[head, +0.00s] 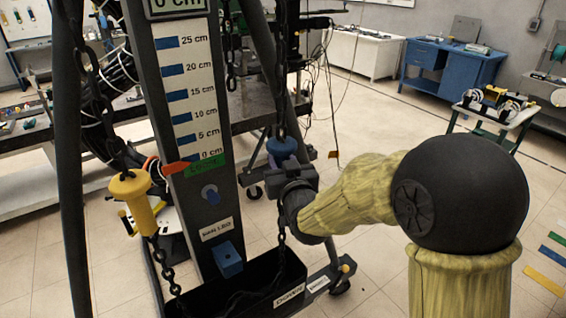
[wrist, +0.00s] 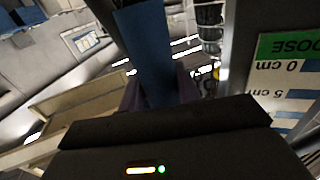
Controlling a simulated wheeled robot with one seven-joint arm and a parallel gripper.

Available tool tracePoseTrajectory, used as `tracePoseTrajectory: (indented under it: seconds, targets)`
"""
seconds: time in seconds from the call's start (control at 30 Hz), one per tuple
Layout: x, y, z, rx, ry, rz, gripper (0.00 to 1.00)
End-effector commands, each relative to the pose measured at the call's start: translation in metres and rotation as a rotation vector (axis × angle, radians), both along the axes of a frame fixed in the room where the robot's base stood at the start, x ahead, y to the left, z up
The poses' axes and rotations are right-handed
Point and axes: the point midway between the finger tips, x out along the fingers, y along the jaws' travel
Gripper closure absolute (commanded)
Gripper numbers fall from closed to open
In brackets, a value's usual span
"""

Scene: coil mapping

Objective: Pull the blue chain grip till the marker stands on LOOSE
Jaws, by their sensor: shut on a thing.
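The blue chain grip (head: 281,146) hangs on a dark chain right of the scale post. My gripper (head: 290,178) is shut on its lower part; in the wrist view the blue grip (wrist: 145,45) stands between the two fingers (wrist: 160,92). The red-orange marker (head: 176,168) is at the left edge of the scale, its tip by the left end of the green LOOSE label (head: 206,166), about at or just below the 0 cm line. The label's end also shows upside down in the wrist view (wrist: 288,44). The fingertips are partly hidden in the head view.
A yellow chain grip (head: 130,190) hangs on another chain left of the post. A dark open bin (head: 285,290) lies below, with chain running into it. Dark stand legs (head: 70,150) flank the post.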

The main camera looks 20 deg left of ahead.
Motion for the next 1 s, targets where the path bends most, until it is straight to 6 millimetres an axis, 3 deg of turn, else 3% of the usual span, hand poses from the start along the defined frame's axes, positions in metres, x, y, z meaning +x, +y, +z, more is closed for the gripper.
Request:
tracePoseTrajectory:
  seconds: [0.03, 0.6, 1.0]
  targets:
    - [0.0, -0.001, -0.017, -0.001, 0.003, -0.001, 1.0]
    - [0.0, -0.001, -0.107, -0.003, 0.005, 0.0, 1.0]
    - [0.0, 0.0, -0.15, -0.005, 0.006, 0.001, 1.0]
